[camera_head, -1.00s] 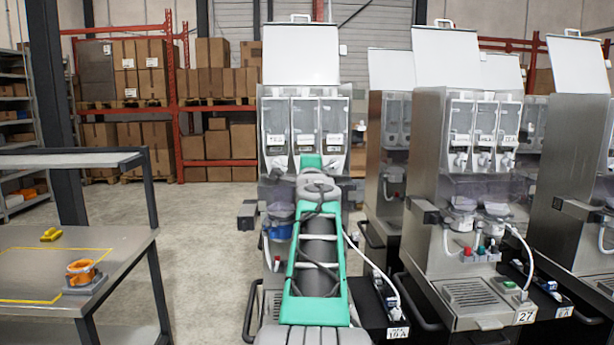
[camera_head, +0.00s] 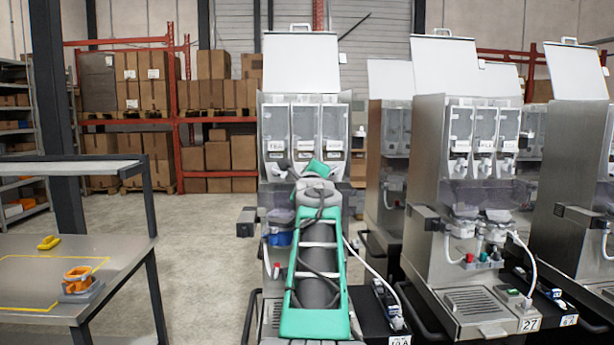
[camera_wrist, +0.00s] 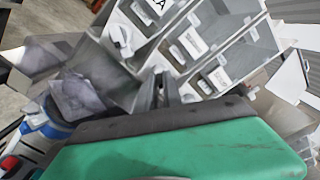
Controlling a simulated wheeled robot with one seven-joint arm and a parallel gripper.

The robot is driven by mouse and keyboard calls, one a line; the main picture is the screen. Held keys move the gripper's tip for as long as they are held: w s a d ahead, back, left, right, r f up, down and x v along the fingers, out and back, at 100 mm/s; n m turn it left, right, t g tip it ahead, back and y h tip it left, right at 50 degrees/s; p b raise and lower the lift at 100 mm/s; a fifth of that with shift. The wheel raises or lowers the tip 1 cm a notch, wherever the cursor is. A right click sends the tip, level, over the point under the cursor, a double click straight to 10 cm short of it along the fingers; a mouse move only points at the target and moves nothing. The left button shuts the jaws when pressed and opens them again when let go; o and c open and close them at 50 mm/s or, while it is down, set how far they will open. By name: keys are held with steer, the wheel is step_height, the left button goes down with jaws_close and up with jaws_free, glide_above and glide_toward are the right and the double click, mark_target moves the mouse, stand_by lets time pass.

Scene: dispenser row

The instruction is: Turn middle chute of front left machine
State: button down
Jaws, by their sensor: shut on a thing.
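The front left machine (camera_head: 268,190) stands straight ahead in the head view, with three clear canisters (camera_head: 305,118) side by side under a raised white lid. In the wrist view the canister fronts run tilted across the top. My gripper (camera_wrist: 164,90) shows as dark fingers at the middle one, shut on its chute. That middle chute is mostly hidden by the fingers. A white outer chute (camera_wrist: 118,36) shows to the upper left, and another outer one (camera_wrist: 207,86) to the right.
A blue-banded mixing part (camera_wrist: 38,122) sits close to the left in the wrist view. More machines (camera_head: 462,220) stand to the right. A metal table (camera_head: 100,262) with an orange part (camera_head: 78,278) is at the left. Floor is clear between the table and the front left machine.

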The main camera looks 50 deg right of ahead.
steer(key=c, duration=1.5)
jaws_free()
steer(key=b+v, duration=0.2)
steer(key=v, duration=0.5)
steer(key=shift+s+a, duration=0.25)
steer(key=shift+a, duration=0.05)
